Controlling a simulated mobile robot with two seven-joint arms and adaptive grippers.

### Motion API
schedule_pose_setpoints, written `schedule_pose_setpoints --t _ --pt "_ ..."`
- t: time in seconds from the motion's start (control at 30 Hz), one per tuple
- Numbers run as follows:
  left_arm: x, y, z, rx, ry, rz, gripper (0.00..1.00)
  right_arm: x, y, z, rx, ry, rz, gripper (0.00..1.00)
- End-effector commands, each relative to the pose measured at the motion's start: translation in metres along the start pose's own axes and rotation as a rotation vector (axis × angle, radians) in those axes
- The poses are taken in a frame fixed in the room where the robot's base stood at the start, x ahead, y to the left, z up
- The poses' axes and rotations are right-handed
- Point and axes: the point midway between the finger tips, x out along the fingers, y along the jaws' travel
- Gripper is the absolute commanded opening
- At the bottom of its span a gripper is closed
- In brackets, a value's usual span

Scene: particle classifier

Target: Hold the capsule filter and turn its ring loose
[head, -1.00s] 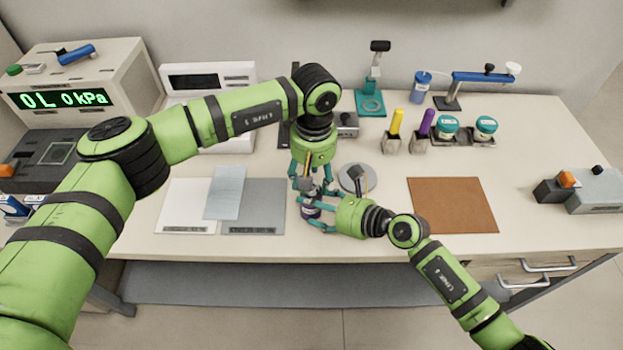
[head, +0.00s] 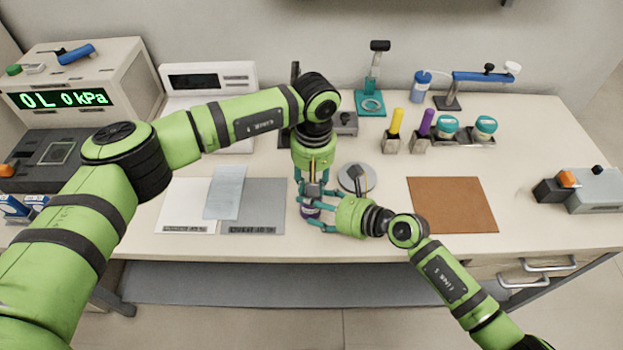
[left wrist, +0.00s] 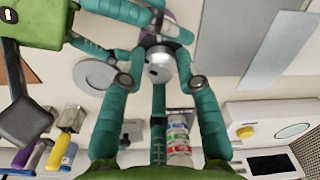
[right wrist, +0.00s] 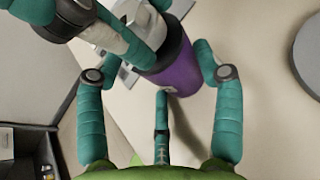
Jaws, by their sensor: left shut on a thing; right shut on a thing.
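The capsule filter (right wrist: 180,70) has a purple body and stands upright near the table's front edge. In the head view its purple lower part (head: 309,211) shows between the fingers. Its silver top ring (left wrist: 160,67) shows in the left wrist view. My left gripper (head: 311,186) comes from above and is shut on the ring, its teal fingers around it. My right gripper (head: 308,209) comes from the right side and is shut on the purple body below. The fingers hide much of the filter in the head view.
A round grey disc (head: 356,177) lies just right of the grippers. A white sheet (head: 184,206) and a grey mat (head: 262,200) lie to the left. A brown mat (head: 452,205) lies to the right, with bare table between.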

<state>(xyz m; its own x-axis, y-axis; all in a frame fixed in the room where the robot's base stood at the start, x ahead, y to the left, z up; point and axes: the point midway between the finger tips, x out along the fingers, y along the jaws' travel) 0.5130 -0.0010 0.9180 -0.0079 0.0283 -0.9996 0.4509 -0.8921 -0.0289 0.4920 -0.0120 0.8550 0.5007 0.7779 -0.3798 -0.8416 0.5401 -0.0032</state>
Motion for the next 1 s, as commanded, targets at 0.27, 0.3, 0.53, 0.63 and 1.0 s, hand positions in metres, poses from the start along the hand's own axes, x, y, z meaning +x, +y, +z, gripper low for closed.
schedule_pose_setpoints --t 0.27,0.3,0.53,0.63,1.0 --pt "0.001 -0.001 -0.001 -0.148 0.001 -0.005 0.00 0.000 0.003 -0.009 0.011 0.017 0.008 0.09" --pt "0.001 -0.001 -0.001 -0.148 0.001 -0.005 0.00 0.000 0.003 -0.009 0.011 0.017 0.008 0.09" --pt "0.001 -0.001 -0.001 -0.146 0.001 -0.006 0.52 0.000 0.003 -0.009 0.011 0.017 0.008 0.09" --pt "0.001 -0.001 -0.001 -0.145 0.000 -0.005 0.57 0.000 0.003 -0.009 0.011 0.017 0.008 0.09" --pt "-0.009 0.000 -0.001 -0.144 0.001 -0.003 0.57 0.000 0.003 -0.009 0.010 0.018 0.008 0.09"
